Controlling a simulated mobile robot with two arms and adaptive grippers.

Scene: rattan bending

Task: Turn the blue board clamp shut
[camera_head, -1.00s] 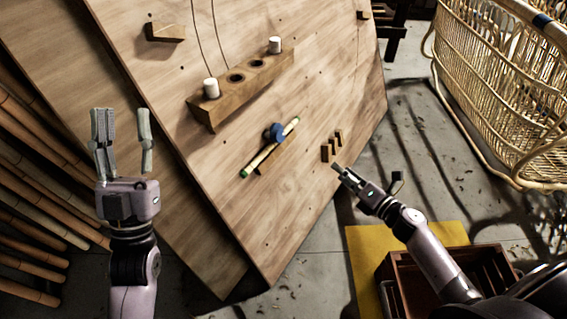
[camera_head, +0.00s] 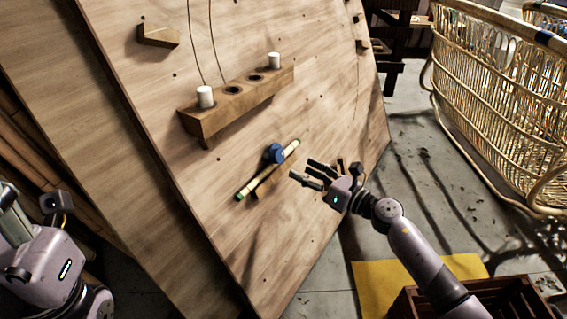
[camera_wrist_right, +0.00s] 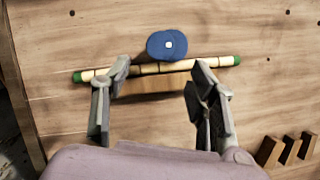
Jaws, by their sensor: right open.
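The blue board clamp (camera_head: 275,153) is a round knob on the wooden board (camera_head: 222,165). A pale rattan piece (camera_head: 250,185) with green ends runs under it, along a small wooden block. In the right wrist view the clamp (camera_wrist_right: 167,45) lies ahead, beyond the fingertips and between them. My right gripper (camera_head: 309,171) is open and empty, to the right of the clamp and apart from it; its fingers also show in the wrist view (camera_wrist_right: 162,72). My left gripper is partly in view at the lower left, cut by the frame edge.
A wooden rack (camera_head: 237,103) with white pegs (camera_head: 205,97) sits above the clamp. Small wooden blocks (camera_wrist_right: 288,149) are on the board to the right. A wicker frame (camera_head: 500,90) stands at the right. A wooden crate (camera_head: 508,291) is on a yellow mat (camera_head: 376,279) below.

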